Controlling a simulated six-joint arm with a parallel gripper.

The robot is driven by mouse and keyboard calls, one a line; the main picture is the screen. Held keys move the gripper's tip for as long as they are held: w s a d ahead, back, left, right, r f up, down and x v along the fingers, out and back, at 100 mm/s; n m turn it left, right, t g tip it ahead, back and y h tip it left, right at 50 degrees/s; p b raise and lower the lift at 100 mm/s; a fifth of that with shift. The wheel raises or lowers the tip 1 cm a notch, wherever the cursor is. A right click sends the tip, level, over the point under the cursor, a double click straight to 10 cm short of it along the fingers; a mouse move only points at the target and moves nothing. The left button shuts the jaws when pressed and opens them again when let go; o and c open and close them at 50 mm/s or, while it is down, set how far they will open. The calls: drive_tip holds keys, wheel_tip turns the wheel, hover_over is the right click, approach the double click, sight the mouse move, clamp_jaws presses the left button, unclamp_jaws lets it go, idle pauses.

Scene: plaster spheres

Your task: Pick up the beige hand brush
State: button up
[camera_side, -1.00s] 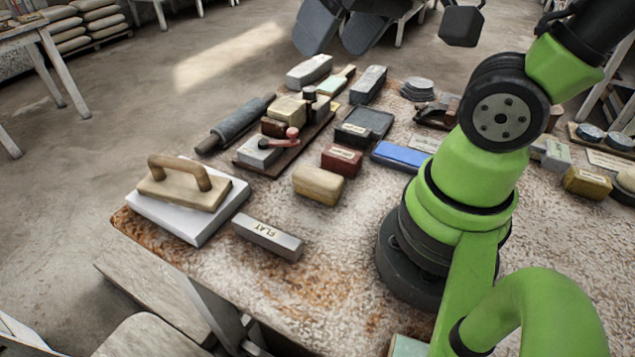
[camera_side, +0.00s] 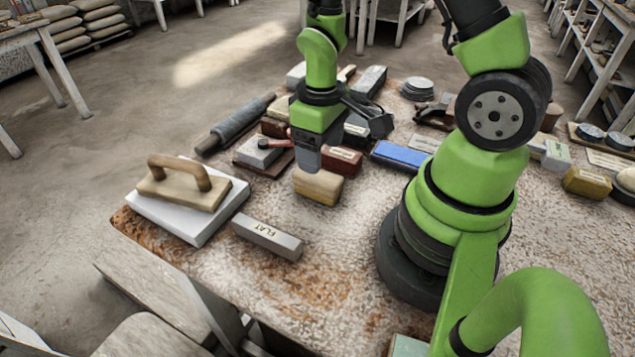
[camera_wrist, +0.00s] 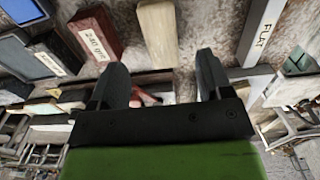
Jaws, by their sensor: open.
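A beige block with rounded edges (camera_side: 318,187), the nearest match to the beige hand brush, lies on the table left of my arm's base. No bristles or handle can be made out on it. It also shows at the top of the wrist view (camera_wrist: 158,32). My gripper (camera_side: 307,160) points down just above and behind this block, partly covering its far end in the side view. In the wrist view my gripper (camera_wrist: 163,72) is open, its two fingers spread and empty, with the block ahead of the gap. I cannot tell whether a finger touches it.
A dark red labelled box (camera_side: 342,160) stands close beside the block. A grey bar marked FLAT (camera_side: 267,238) and a wooden float (camera_side: 183,187) on a white slab lie to the left. Several blocks crowd behind my gripper. The table's front middle is clear.

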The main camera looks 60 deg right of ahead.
drive_tip(key=shift+w+f, duration=0.15)
drive_tip(key=shift+f, duration=1.5)
drive_tip(key=shift+w+f, duration=0.15)
drive_tip(key=shift+f, duration=1.5)
drive_tip(key=c, duration=1)
drive_tip(key=shift+c, duration=0.2)
drive_tip(key=shift+r, duration=0.1)
wheel_tip(320, 180, up, 10)
drive_tip(key=shift+f, duration=0.1)
